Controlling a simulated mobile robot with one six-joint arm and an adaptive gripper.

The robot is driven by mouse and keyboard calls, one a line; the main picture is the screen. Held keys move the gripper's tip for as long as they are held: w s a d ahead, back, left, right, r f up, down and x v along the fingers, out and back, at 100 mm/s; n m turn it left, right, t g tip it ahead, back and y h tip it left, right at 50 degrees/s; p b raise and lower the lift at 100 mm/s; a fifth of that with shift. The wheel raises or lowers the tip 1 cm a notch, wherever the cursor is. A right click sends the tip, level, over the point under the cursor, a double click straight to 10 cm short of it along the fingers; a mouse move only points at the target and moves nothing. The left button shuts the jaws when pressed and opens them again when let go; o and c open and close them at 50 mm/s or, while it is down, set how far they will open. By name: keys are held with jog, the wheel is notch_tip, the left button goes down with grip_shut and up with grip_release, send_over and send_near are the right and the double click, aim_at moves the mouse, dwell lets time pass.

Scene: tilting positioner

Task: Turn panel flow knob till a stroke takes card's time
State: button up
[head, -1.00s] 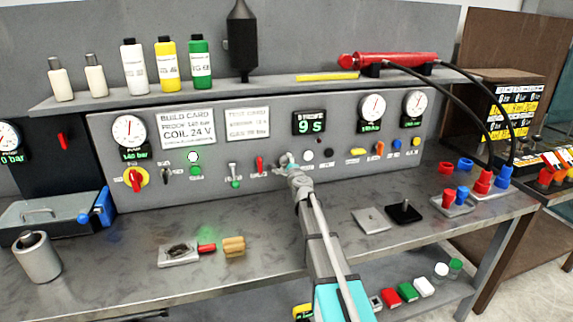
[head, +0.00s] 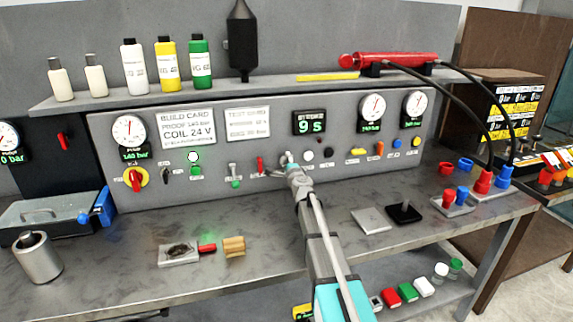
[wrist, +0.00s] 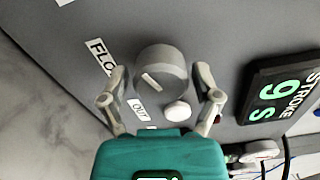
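The flow knob (wrist: 163,70) is a grey round knob with a pale pointer line, beside a label partly reading "FLO". My gripper (wrist: 161,73) is open, with one finger on each side of the knob and a visible gap to both. In the head view my gripper (head: 287,160) is at the panel (head: 330,170) and covers the knob. The stroke display (head: 310,122) reads 9 s, and it also shows in the wrist view (wrist: 284,92). The test card (head: 247,122) hangs left of it; its small print is too blurred to read surely.
A white button (wrist: 178,110) sits close to the knob, near one finger. Switches and a red lever (head: 260,165) line the panel left of my gripper; coloured knobs (head: 378,149) are to the right.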

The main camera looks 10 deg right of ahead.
jog(key=shift+o, duration=0.3)
jog(key=shift+s, duration=0.15)
jog(key=s, duration=1.1)
jog(key=shift+s+d, duration=0.2)
jog(key=shift+s, duration=0.2)
